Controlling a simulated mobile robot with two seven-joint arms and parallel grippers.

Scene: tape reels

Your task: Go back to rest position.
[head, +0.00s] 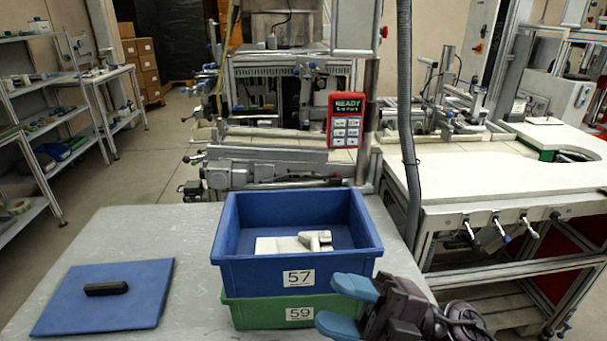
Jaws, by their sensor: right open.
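My right gripper (349,306) is in the lower right of the head view, in front of the stacked bins' right corner. Its two blue fingertips are apart and nothing shows between them. My left gripper is not in the head view.
A blue bin marked 57 (231,273) sits on a green bin marked 59 (262,314) on the grey table (190,235). A pale part (290,243) lies in the blue bin. A black bar (106,288) lies on a blue mat (60,305). Machines stand behind; a white workbench is right.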

